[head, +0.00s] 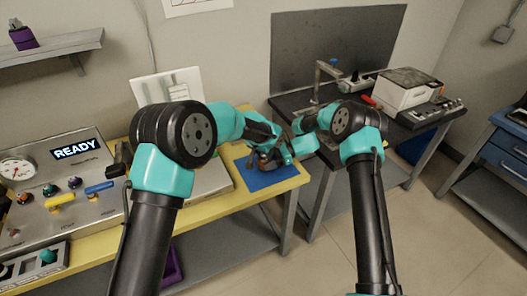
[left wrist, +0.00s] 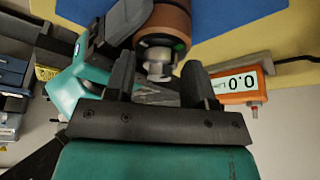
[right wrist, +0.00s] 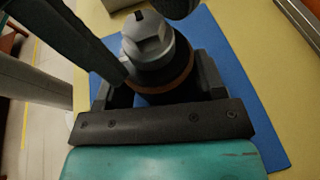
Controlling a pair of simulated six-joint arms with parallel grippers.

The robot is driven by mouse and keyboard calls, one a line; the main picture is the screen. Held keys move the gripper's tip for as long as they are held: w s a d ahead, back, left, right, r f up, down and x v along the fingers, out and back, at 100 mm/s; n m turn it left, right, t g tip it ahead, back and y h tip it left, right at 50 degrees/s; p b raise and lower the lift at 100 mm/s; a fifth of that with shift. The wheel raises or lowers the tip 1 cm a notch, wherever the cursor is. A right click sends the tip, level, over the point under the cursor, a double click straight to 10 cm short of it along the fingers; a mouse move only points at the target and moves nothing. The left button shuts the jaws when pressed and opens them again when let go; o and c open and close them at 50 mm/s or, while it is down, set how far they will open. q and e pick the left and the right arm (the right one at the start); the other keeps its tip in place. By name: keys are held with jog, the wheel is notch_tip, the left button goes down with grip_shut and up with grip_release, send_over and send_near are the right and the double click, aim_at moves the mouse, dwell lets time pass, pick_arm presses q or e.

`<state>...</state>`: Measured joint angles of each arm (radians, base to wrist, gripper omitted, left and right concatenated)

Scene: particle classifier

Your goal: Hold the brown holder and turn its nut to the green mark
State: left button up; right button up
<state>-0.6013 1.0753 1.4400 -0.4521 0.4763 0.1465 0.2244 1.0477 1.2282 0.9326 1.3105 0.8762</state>
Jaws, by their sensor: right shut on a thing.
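The brown holder (left wrist: 170,18) has a dark body and a brown band, which also shows in the right wrist view (right wrist: 172,82). My right gripper (right wrist: 160,92) is shut on the holder's body, one finger on each side. The metallic nut (right wrist: 147,42) is at the holder's end; it also shows in the left wrist view (left wrist: 158,62). A small green mark (left wrist: 180,47) is beside the nut on the holder's rim. My left gripper (left wrist: 157,78) is open, its fingers apart on either side of the nut; contact cannot be told. In the head view my arms mostly hide the holder.
A blue mat (head: 275,180) lies on the yellow bench (head: 215,214) under the grippers. An orange meter reading 0.0 (left wrist: 237,85) is close to my left gripper. A control panel (head: 50,200) stands at left, a dark bench with a white box (head: 400,92) at the back right.

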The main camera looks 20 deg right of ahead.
pick_arm(q)
jog(key=c, duration=0.7)
jog(key=shift+o, duration=0.2)
jog(key=shift+m, duration=0.6)
jog(key=o, duration=0.9)
jog(key=shift+o, duration=0.2)
jog(key=shift+a+r, duration=0.1)
jog(key=shift+r, duration=0.05)
jog(key=v, duration=1.1)
jog(key=shift+a+r, duration=0.15)
jog(key=shift+r, duration=0.2)
pick_arm(e)
jog(key=o, duration=1.4)
pick_arm(q)
jog(key=shift+w, duration=0.1)
pick_arm(e)
jog(key=shift+o, duration=0.2)
jog(key=shift+d, duration=0.1)
